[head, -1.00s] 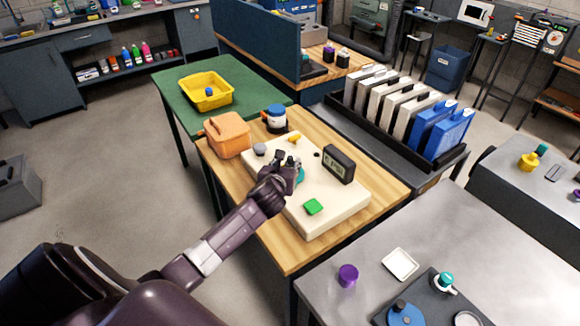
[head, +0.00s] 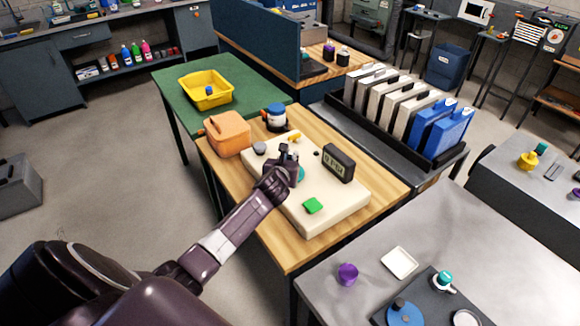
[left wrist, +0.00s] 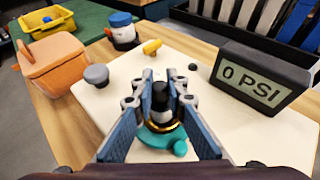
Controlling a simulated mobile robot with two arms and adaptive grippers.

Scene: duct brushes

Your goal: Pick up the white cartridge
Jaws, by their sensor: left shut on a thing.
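A small white cartridge (left wrist: 162,117) with a black top stands between the fingers of my left gripper (left wrist: 160,88) in the left wrist view. The fingers are shut on it from both sides and hide much of its body. A gold ring shows at its lower end, above a teal round part (left wrist: 162,142) on the cream block (left wrist: 240,130). I cannot tell whether the cartridge still touches the teal part. In the head view my left gripper (head: 287,152) is over the middle of the block. My right gripper is not in view.
An orange box (head: 228,136) and a blue-topped jar (head: 275,118) stand behind on the wooden table (head: 385,187).

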